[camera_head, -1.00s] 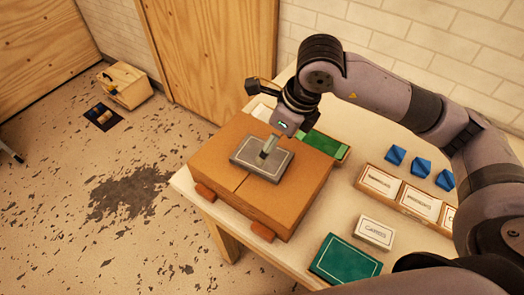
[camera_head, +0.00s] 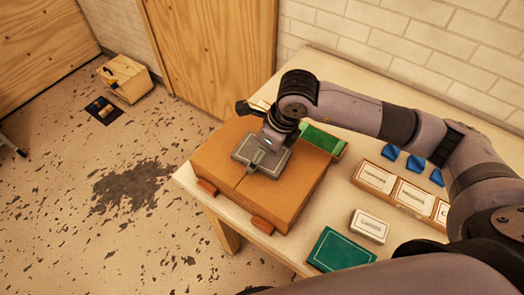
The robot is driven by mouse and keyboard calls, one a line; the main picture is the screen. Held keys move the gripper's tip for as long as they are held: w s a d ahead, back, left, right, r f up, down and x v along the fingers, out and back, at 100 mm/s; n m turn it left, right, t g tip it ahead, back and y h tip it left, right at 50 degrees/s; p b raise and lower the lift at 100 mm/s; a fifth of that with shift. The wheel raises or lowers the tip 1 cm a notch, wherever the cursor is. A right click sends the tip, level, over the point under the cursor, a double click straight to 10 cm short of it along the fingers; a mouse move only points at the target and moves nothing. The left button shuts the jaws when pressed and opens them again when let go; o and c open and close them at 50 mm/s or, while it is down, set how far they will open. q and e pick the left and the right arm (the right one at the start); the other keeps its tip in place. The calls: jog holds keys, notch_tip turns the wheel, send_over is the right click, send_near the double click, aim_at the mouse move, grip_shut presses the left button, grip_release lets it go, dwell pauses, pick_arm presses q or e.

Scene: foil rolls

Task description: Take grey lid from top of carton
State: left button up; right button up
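The brown carton (camera_head: 222,172) stands on the near left part of the table, and its top shows a seam. The grey lid (camera_head: 240,152) lies flat on top of the carton, with a light rim line and a raised grey handle (camera_head: 256,161) in its middle. My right gripper (camera_head: 262,153) points down from the upper right, right at the lid's handle. The wrist hides the far part of the lid, and the fingers are too small and covered to tell their opening. My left gripper is out of view.
A green box (camera_head: 322,140) lies behind the carton. Right of it are a tray of white cards (camera_head: 375,177), several blue pieces (camera_head: 416,163), a white box (camera_head: 369,226) and a green box with a pale outline (camera_head: 341,250). The carton sits close to the table's left edge.

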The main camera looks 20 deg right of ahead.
jog(key=c, duration=0.9)
jog(key=shift+c, duration=0.2)
